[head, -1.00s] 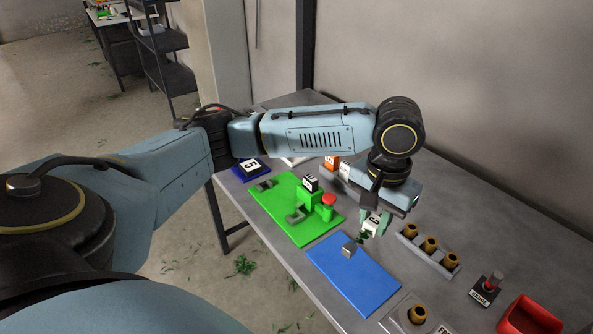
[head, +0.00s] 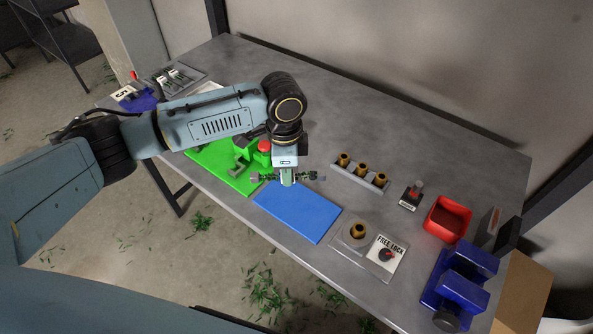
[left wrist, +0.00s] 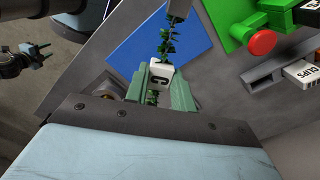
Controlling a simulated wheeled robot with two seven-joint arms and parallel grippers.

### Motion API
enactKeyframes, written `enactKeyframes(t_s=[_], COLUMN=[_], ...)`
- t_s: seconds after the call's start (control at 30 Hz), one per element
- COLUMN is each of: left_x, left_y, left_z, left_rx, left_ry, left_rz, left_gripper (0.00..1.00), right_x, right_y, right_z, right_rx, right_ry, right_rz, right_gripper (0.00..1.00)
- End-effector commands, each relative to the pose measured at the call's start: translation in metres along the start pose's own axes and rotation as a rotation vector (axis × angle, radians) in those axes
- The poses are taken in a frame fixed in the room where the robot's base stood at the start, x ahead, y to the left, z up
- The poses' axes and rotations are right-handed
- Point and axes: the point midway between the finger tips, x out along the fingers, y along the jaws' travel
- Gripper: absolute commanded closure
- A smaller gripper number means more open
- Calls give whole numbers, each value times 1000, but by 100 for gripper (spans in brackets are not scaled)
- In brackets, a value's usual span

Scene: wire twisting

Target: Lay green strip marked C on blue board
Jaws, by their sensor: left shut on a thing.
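The green leafy strip (head: 310,176) stretches out on both sides of my left gripper (head: 288,182) in the head view. The gripper is shut on its white block marked C (left wrist: 162,75), between the green fingers (left wrist: 164,88) in the left wrist view. The strip (left wrist: 165,45) runs up from the block there to a grey end piece. The blue board (head: 298,214) lies flat and bare on the table, and the strip is over or near its far edge; the exact height is unclear. The board (left wrist: 130,48) is also in the left wrist view. What seems my right gripper (left wrist: 42,55) is small at the left.
A green board (head: 222,170) with a red button (head: 264,146) adjoins on the left. A brass-post rack (head: 361,175), red bin (head: 447,219), FREE LOCK plate (head: 385,256) and blue clamp (head: 458,285) stand to the right. Bare table lies behind the blue board.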

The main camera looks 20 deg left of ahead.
Motion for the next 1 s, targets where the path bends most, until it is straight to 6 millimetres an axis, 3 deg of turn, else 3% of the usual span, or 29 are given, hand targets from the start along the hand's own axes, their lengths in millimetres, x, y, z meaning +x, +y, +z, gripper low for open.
enactKeyframes(t_s=[0.2, 0.4, 1.0], left_x=[18, 29, 32], left_y=[2, 4, 4], left_z=[-15, -21, -21], left_rx=[411, 624, 672], left_ry=[-9, -16, -18], left_rz=[-1, -4, -5], left_gripper=[100, 100, 100], right_x=[-20, -27, -31], right_y=[0, 1, 0], right_z=[-2, -3, -6], right_rx=[0, 0, 2], right_ry=[1, 2, 7], right_rz=[0, 0, 0], right_gripper=[60, 60, 60])
